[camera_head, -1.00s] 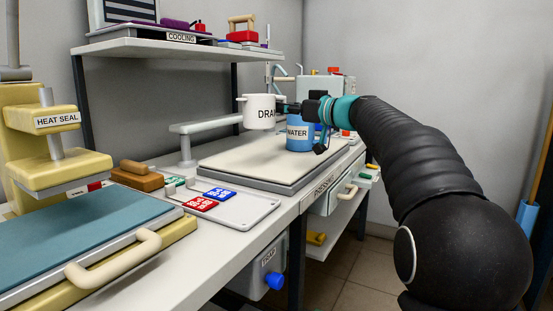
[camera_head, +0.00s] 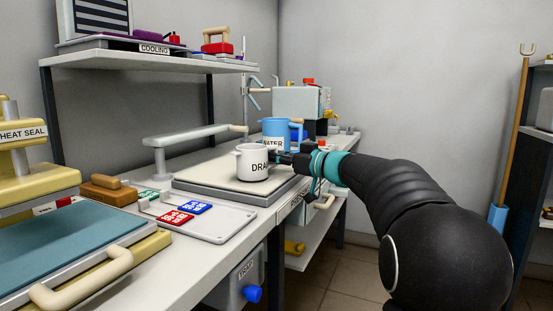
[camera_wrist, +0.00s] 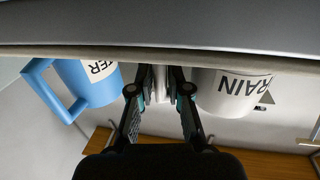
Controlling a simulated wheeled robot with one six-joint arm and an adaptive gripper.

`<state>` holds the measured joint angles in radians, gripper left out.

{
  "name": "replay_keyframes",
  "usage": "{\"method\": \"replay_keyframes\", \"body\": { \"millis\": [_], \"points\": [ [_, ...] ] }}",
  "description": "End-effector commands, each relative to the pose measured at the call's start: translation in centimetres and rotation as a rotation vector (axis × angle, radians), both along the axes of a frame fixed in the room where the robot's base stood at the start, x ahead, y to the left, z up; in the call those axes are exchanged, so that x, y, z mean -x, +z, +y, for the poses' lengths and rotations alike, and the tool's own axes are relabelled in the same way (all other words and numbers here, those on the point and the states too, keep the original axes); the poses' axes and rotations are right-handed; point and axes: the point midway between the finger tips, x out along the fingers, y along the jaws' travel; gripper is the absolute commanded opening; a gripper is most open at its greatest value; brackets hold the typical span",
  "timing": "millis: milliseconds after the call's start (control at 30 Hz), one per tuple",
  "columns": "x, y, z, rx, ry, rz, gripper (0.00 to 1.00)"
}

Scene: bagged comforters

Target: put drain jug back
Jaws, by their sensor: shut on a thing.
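The white drain jug (camera_head: 252,170), labelled DRAIN, is upright over the pale board of the press in the head view. I cannot tell whether its base touches the board. My gripper (camera_head: 284,158) is at its right side, shut on its handle, which is mostly hidden. In the wrist view the drain jug (camera_wrist: 225,98) appears upside down to the right of my gripper (camera_wrist: 160,85), with a pale strip between the fingers. The blue water jug (camera_head: 272,126) stands behind the drain jug; it also shows at left in the wrist view (camera_wrist: 88,82).
The press board (camera_head: 205,178) has a raised grey arm (camera_head: 190,138) behind it. A grey tray (camera_head: 215,222) with red and blue cards lies in front. The COOLING shelf (camera_head: 155,60) hangs above. A grey box machine (camera_head: 298,103) stands at the back. Open floor lies right of the bench.

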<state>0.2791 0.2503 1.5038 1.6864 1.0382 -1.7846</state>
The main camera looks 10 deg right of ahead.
Motion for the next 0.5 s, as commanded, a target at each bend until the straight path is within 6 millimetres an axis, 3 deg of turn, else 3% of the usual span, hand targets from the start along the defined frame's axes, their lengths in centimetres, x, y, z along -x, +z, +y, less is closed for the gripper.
{"method": "replay_keyframes", "body": {
  "millis": [467,500],
  "points": [
    [0.01,-0.46,0.0,0.0,0.0,-0.001,0.0],
    [0.0,-0.32,0.0,0.001,0.0,-0.001,0.27]
  ]
}}
